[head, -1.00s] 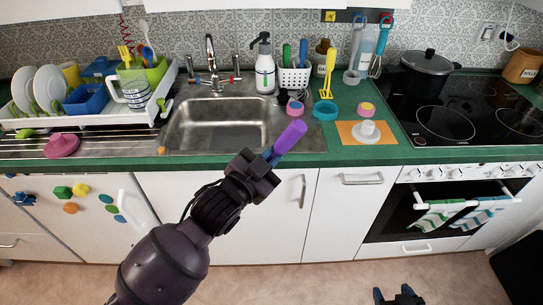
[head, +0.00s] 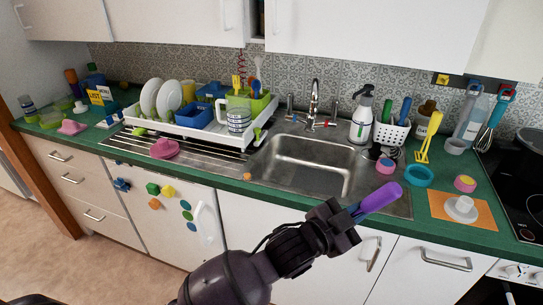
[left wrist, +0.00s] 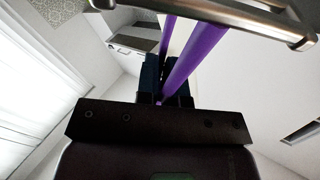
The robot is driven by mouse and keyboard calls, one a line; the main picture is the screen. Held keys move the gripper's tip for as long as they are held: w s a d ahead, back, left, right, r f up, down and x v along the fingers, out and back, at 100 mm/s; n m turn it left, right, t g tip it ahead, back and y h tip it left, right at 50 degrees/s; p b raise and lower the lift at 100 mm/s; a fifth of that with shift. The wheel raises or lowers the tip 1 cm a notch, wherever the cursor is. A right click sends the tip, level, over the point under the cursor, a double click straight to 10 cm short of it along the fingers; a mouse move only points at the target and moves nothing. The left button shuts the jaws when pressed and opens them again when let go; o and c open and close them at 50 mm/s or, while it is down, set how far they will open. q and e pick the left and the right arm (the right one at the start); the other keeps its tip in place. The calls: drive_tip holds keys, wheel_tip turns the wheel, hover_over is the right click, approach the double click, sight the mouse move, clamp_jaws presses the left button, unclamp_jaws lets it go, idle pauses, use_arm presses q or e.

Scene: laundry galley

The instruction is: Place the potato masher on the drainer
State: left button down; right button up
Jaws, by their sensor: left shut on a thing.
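My left gripper (head: 347,222) is shut on a purple rod-like tool (head: 380,201) in front of the counter's front edge, below the sink's right side. The tool points up and right; it may be the potato masher, but no mashing head shows. In the left wrist view, purple rods (left wrist: 196,52) rise from between the fingers (left wrist: 163,85). The white dish drainer (head: 190,132) stands on the counter left of the sink, holding plates, blue tubs, a green tub and a striped mug. My right gripper is not in view.
The sink (head: 305,165) lies between gripper and drainer. Ribbed steel drainboard (head: 205,160) runs before the drainer, with a pink object (head: 165,148) on it. A yellow utensil (head: 427,143), a soap bottle (head: 361,119) and a white basket (head: 389,134) stand right of the sink.

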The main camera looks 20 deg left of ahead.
use_arm(q)
drive_tip(key=shift+r, duration=0.1)
idle(0.7)
drive_tip(key=a+r+y, duration=0.1)
drive_tip(key=w+a+r+n+t+y, duration=0.1)
drive_tip(key=a+r, duration=0.1)
drive_tip(key=shift+a, duration=0.15)
drive_tip(key=s+a+f+n+t+y, duration=0.1)
drive_tip(key=s+a+f+n+y, duration=0.1)
drive_tip(key=a, duration=0.6)
drive_tip(key=s+a+f+n+t+y, duration=0.1)
drive_tip(key=s+a+f+n+y, duration=0.1)
drive_tip(key=a+f+n+y, duration=0.2)
drive_tip(key=a+y, duration=0.2)
drive_tip(key=a, duration=0.2)
drive_tip(key=shift+a+f, duration=0.2)
drive_tip(key=shift+f, duration=0.1)
drive_tip(key=shift+r, duration=0.15)
idle(2.5)
